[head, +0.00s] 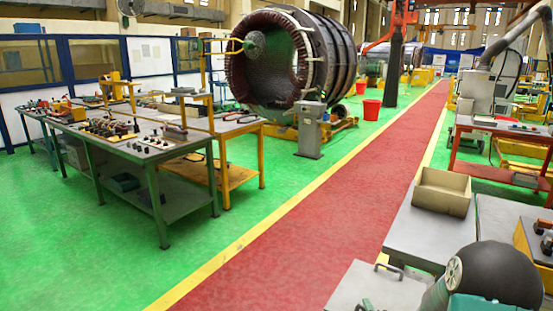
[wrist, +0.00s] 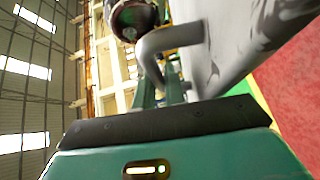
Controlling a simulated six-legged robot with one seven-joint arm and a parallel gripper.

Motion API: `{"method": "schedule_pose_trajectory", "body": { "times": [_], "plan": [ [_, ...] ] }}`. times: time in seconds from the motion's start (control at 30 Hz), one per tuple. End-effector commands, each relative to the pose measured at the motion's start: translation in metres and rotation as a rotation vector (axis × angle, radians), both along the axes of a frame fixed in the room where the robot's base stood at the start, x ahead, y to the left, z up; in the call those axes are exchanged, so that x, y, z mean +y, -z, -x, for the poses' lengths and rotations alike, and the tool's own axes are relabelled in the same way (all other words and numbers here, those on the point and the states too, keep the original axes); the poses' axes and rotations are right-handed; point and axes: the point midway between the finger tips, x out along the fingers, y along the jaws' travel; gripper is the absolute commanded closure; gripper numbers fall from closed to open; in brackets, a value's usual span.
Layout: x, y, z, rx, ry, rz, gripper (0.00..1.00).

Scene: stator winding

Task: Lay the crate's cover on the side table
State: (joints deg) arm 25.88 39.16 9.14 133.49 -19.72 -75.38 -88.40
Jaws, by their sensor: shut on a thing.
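The cover is a flat grey panel (head: 350,288) at the bottom of the head view, with a dark bar handle (head: 400,266) near its far edge. It also fills the upper right of the wrist view (wrist: 235,45). My gripper (head: 366,305) is shut on a bent grey handle (wrist: 165,42) of the cover; the fingers are partly hidden by the handle. A grey-topped table (head: 425,232) stands just beyond the panel; I cannot tell for certain that it is the side table. An open tan box (head: 442,191) sits at its far end.
Another grey top (head: 500,218) and an orange-sided bench with tools (head: 540,238) are at the right. A red workbench (head: 480,128) stands behind. The red walkway (head: 330,225) left of the grey table is clear. A green workbench (head: 150,150) is far left.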

Motion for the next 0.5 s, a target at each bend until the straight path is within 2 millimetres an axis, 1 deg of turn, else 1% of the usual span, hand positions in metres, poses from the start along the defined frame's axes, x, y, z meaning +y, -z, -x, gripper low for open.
{"method": "schedule_pose_trajectory", "body": {
  "times": [0.03, 0.2, 0.4, 0.5],
  "plan": [
    [0.017, 0.014, 0.001, 0.001, -0.005, -0.001, 1.0],
    [0.055, 0.052, 0.006, -0.002, 0.004, 0.0, 1.0],
    [0.087, 0.083, 0.009, -0.004, 0.011, 0.001, 1.0],
    [0.099, 0.094, 0.01, -0.005, 0.014, 0.001, 1.0]
  ]
}}
